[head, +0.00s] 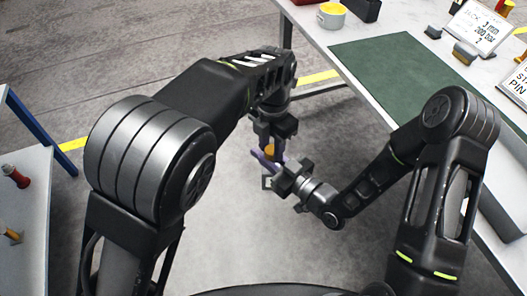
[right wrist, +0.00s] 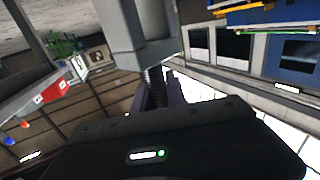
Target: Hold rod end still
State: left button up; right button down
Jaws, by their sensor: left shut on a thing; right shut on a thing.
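My left gripper (head: 276,145) reaches down from above in the head view, its purple fingers shut on a small orange piece (head: 270,150). My right gripper (head: 264,162) comes in from the right, just below the left one, with its purple fingers shut. In the right wrist view a dark threaded rod (right wrist: 155,80) shows at the right gripper's fingers (right wrist: 168,90), and its upper end meets a large grey block (right wrist: 138,25). I cannot tell what that block is. The grippers hide most of the held parts. Both hold them in the air above the floor.
A white table (head: 310,30) with a green mat (head: 400,62) is at the upper right. A yellow-topped round tub (head: 331,16), grey parts (head: 464,52) and a sign (head: 480,25) stand on it. Another table (head: 30,210) at the left bears a red piece (head: 17,176).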

pick_arm(q)
grip_shut()
